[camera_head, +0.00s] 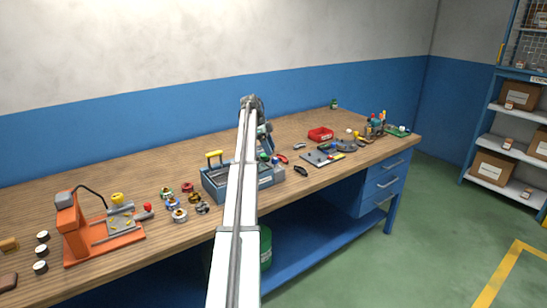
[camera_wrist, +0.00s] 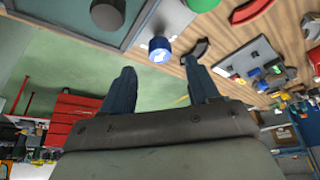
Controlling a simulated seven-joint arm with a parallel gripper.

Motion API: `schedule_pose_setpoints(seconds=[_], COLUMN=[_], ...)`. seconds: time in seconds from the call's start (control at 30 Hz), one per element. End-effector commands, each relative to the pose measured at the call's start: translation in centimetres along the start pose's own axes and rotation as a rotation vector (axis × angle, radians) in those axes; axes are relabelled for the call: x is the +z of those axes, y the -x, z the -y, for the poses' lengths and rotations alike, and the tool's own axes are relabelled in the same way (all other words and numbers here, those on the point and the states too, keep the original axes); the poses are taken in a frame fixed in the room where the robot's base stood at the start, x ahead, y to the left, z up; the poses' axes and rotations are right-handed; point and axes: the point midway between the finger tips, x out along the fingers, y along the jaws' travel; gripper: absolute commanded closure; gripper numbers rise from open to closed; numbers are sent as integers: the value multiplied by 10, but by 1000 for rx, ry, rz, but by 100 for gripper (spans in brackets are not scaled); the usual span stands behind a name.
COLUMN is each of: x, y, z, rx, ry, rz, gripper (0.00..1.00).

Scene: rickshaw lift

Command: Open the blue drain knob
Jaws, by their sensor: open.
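The blue knob (camera_wrist: 160,48) shows in the wrist view as a short round cap with a bright pale spot. It stands out from the front of a grey-blue basin (camera_wrist: 55,14), near its corner. My gripper (camera_wrist: 158,66) is open, with its two dark fingers spread apart. The knob lies ahead of the gap between the fingertips, and the gripper does not appear closed on it. In the head view the basin (camera_head: 213,188) sits near the front edge of the bench, partly hidden behind my arm. The knob cannot be made out clearly there.
A dark cylinder (camera_wrist: 108,12) stands near the knob in the wrist view. The wooden bench (camera_head: 110,175) holds an orange fixture (camera_head: 76,235) at left and a red bin (camera_head: 320,134) at right. Blue drawers (camera_head: 385,183) stand under the right end.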

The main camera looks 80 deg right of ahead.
Motion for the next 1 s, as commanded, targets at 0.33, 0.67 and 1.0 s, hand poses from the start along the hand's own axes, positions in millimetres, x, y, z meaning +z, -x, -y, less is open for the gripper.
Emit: schedule_pose_setpoints(seconds=[0.33,0.67,1.0], x=[-1,0,0], y=[-44,-51,-51], z=[0,0,0], rx=[-1,-1,-1], ry=[0,0,0], rz=[0,0,0], gripper=[40,40,61])
